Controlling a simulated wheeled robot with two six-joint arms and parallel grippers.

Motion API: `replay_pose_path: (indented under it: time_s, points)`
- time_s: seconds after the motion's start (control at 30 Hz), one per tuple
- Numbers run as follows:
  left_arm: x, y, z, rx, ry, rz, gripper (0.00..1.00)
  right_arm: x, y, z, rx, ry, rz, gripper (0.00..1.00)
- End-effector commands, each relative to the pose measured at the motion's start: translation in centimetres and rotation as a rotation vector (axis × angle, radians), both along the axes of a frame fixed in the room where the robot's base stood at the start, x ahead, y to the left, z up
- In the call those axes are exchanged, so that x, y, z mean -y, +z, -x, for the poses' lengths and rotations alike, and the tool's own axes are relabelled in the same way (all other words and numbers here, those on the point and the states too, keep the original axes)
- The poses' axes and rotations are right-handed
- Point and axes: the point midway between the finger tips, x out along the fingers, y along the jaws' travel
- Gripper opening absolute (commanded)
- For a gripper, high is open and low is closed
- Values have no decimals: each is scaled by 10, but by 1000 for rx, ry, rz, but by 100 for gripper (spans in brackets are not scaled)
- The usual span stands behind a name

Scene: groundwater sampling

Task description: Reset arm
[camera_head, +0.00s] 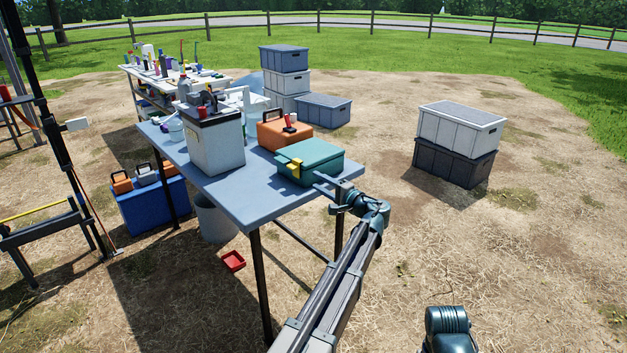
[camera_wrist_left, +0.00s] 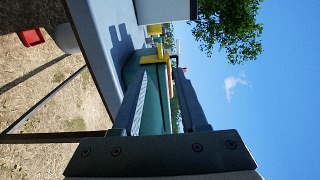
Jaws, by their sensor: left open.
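My left gripper (camera_head: 320,183) reaches in from the bottom of the head view, at the near edge of the table (camera_head: 230,205). Its jaws are open beside the right front side of a teal case (camera_head: 312,155) with a yellow latch (camera_head: 295,168). In the left wrist view, the open fingers (camera_wrist_left: 165,100) show the teal case (camera_wrist_left: 152,120) between and beyond them. The yellow latch (camera_wrist_left: 153,57) lies past the fingertips. I cannot tell whether a finger touches the case. The right gripper is not in view.
A white cooler-like box (camera_head: 215,148) and an orange case (camera_head: 283,131) stand on the table. A red tray (camera_head: 232,261) and a grey bucket (camera_head: 213,219) are on the ground. Stacked bins (camera_head: 457,143) stand at right. Open ground lies between table and bins.

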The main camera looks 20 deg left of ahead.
Motion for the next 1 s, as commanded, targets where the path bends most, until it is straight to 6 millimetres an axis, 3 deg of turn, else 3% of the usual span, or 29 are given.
replay_pose_path:
  time_s: [0.57,0.67,0.77,1.0]
  points:
    - [4,-3,5,0,1,15,42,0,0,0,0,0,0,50]
    - [17,-21,25,-3,5,101,42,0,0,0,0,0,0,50]
    - [46,-57,62,-21,18,272,42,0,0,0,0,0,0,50]
    - [144,-151,172,-156,57,752,42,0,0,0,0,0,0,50]
